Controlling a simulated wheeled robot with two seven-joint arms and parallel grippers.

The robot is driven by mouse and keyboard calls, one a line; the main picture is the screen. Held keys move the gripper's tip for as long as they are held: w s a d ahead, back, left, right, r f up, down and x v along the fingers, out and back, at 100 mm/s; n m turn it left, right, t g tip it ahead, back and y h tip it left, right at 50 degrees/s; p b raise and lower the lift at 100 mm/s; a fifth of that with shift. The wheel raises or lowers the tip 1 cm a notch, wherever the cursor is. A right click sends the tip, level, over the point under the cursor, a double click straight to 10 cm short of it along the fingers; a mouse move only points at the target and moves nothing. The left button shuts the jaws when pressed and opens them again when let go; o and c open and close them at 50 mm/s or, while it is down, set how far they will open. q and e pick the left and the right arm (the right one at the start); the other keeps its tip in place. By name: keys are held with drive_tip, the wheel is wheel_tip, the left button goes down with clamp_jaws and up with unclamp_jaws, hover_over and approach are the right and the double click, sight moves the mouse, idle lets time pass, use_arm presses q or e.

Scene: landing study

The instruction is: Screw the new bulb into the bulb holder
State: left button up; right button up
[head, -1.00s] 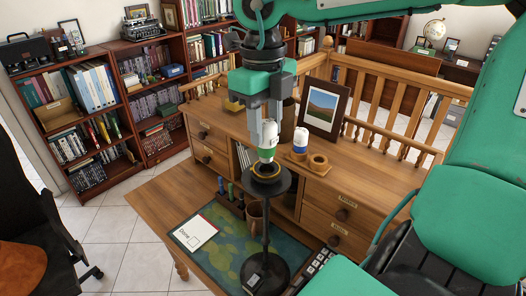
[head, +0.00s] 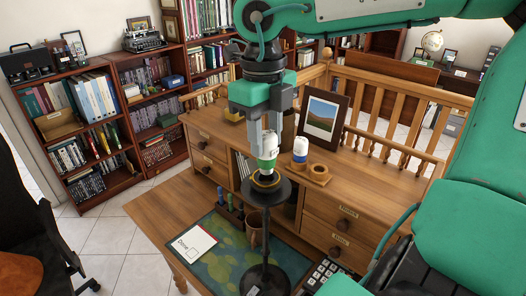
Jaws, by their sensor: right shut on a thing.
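My right gripper (head: 265,128) points down and is shut on a white bulb with a green band (head: 267,153). The bulb is upright, directly over the bulb holder (head: 266,181), a dark cup with a brass-coloured ring on top of a black stand. The bulb's lower end is at the ring; I cannot tell whether it is inside the socket or just above it. A second bulb, white with a blue band (head: 300,150), stands on the desk shelf behind, to the right of the stand. My left gripper is not in view.
A note card (head: 193,243), a mug (head: 254,228) and a keypad (head: 322,274) surround the stand's base. The left desk corner is clear.

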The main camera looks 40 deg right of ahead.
drive_tip(key=shift+f, duration=0.1)
idle(0.4)
drive_tip(key=shift+f+b, duration=1.2)
